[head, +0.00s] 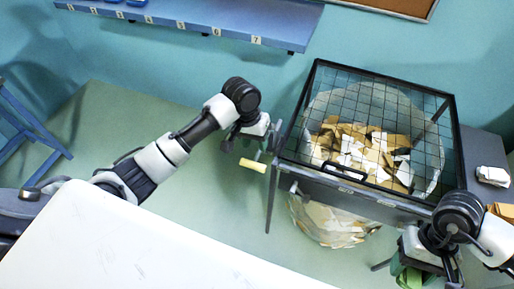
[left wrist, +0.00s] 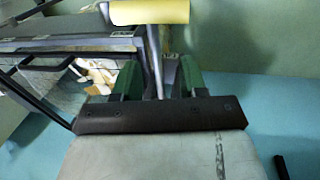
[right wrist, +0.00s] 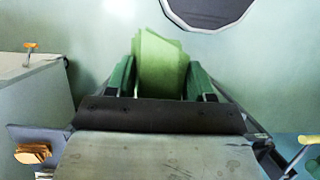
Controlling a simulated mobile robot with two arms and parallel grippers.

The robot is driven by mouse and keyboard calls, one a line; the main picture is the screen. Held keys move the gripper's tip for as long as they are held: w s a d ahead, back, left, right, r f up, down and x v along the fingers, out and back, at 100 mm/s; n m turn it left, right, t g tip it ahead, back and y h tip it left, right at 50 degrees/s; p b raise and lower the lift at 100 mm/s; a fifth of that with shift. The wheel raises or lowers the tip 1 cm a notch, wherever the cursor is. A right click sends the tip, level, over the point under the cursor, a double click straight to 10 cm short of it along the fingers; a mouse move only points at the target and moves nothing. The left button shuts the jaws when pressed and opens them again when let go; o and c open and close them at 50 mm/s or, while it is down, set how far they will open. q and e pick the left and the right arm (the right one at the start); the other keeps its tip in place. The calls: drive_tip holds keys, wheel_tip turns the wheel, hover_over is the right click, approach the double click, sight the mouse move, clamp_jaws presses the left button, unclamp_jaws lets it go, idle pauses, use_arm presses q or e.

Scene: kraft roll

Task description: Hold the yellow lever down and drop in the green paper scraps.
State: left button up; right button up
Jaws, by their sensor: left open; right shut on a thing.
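The yellow lever (head: 253,165) sticks out at the left front of the mesh-lidded bin. Its yellow grip also shows at the top of the left wrist view (left wrist: 150,11). My left gripper (head: 257,133) is open by the lever; in its wrist view (left wrist: 158,80) the lever's thin rod appears between the fingers, contact unclear. The bin's black-framed mesh lid (head: 343,174) lies over its opening, with brown and white scraps inside. My right gripper (right wrist: 160,80) is shut on the green paper scraps (right wrist: 160,55), held low at the bin's right front; they show in the head view (head: 408,278).
A dark side shelf at the bin's right carries white scraps (head: 491,176) and brown scraps (head: 502,210). A white table (head: 130,250) fills the lower left. A blue numbered shelf (head: 200,25) hangs on the wall. A blue stool (head: 30,130) stands at far left.

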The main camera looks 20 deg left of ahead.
use_arm(q)
wheel_tip(320, 180, up, 8)
drive_tip(key=a, duration=0.1)
drive_tip(key=shift+a+f, duration=0.2)
drive_tip(key=shift+a, duration=0.1)
